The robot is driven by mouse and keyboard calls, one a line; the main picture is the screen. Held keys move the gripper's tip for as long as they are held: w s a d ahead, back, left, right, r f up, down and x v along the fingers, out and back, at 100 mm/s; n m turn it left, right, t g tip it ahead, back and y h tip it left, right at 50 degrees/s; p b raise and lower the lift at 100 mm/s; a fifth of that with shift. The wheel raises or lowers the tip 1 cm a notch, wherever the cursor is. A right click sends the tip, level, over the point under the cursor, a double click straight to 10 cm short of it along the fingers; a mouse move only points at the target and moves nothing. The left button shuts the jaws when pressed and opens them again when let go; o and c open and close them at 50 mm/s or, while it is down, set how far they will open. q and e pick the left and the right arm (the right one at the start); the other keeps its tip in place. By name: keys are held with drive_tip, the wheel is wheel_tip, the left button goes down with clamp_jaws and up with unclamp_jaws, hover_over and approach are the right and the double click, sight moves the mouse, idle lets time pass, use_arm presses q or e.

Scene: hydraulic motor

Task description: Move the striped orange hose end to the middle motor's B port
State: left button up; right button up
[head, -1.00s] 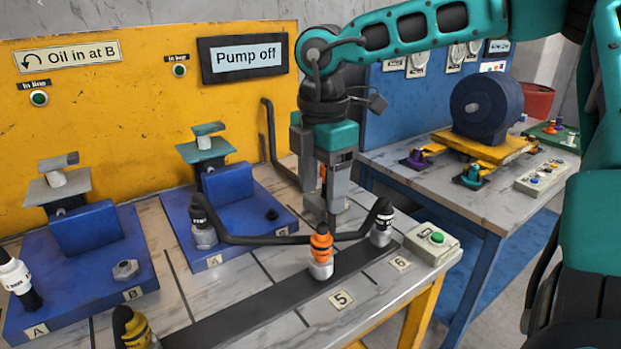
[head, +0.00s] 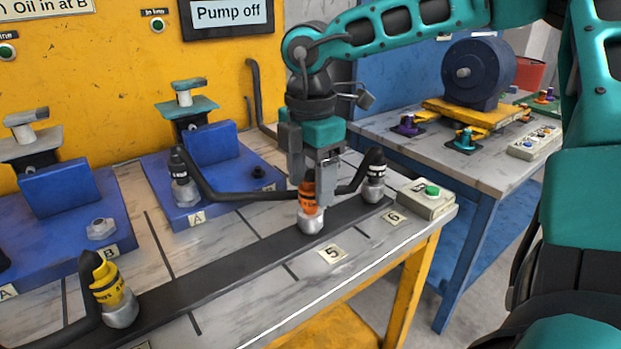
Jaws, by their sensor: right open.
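The striped orange hose end (head: 309,205), orange with dark bands on a silver collar, stands upright on the dark strip by label 5. My right gripper (head: 316,195) is open, pointing down, its fingers at the upper part of this hose end and partly hiding it. A blue motor (head: 212,152) stands behind on the left, with a black-and-white hose end (head: 183,180) at its A port and a dark B port (head: 258,172) without a hose. Another blue motor (head: 62,188) at the left has a silver fitting (head: 101,229) at B. I cannot tell which motor is the middle one.
A yellow striped hose end (head: 112,290) stands on the strip at front left. A black-and-white hose end (head: 374,178) stands by label 6, near a green button box (head: 428,198). Black hose runs behind the orange end. A blue table (head: 440,185) with another motor is at right.

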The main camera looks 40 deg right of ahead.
drive_tip(key=shift+b, duration=0.35)
idle(0.7)
drive_tip(key=shift+c, duration=0.4)
clamp_jaws()
drive_tip(key=shift+r, duration=0.25)
drive_tip(key=shift+r+p, duration=0.7)
drive_tip(key=shift+r, duration=0.85)
drive_tip(key=c, duration=0.6)
unclamp_jaws()
clamp_jaws()
